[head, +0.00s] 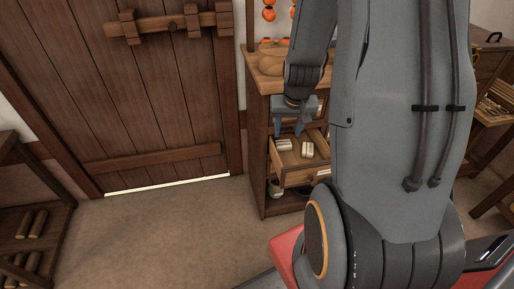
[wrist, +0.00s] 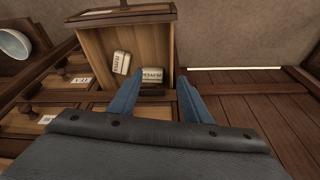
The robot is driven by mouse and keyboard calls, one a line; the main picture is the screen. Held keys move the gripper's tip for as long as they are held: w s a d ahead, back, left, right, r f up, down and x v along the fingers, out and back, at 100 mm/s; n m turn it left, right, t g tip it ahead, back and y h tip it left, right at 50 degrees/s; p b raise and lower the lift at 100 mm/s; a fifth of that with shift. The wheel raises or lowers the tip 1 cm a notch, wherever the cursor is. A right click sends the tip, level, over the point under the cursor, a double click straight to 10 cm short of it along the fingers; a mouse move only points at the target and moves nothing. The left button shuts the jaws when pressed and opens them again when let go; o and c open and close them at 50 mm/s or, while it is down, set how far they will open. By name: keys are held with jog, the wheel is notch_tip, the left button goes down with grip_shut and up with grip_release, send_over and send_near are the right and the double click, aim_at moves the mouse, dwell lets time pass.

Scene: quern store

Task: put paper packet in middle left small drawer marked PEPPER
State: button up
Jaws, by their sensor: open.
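A small wooden drawer (head: 290,176) stands pulled out of the cabinet; it also shows in the wrist view (wrist: 98,45). Two pale paper packets with dark print lie inside it, one on the left (wrist: 121,62) and one on the right (wrist: 154,76). Both also show in the head view (head: 284,145) (head: 306,149). I cannot read the drawer's label. My gripper (head: 289,133) is open above the drawer, fingers pointing down. In the wrist view its blue fingertips (wrist: 160,77) stand either side of the right packet; I cannot tell whether they touch it.
The wooden cabinet (head: 257,135) has more shut drawers with knobs and white labels (wrist: 80,80). A wooden bowl (head: 271,61) sits on its top. A plank door (head: 140,90) is at the left, with bare floor (head: 165,235) before it. A shelf (head: 38,220) stands at far left.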

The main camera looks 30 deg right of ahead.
jog(key=s+a+r+n+g, duration=0.1)
jog(key=s+a+r, duration=0.2)
jog(key=a, duration=0.3)
jog(key=s+a+r+n+g, duration=0.1)
jog(key=s+a+r+n, duration=0.1)
jog(key=s+a, duration=0.3)
jog(key=s+a+r+n+y, duration=0.1)
jog(key=s+a+r, duration=0.3)
jog(key=a, duration=0.4)
jog(key=shift+s+r+n+g, duration=0.15)
jog(key=shift+r+n+g, duration=0.25)
jog(key=shift+r+n, duration=0.1)
jog(key=shift+c, duration=0.4)
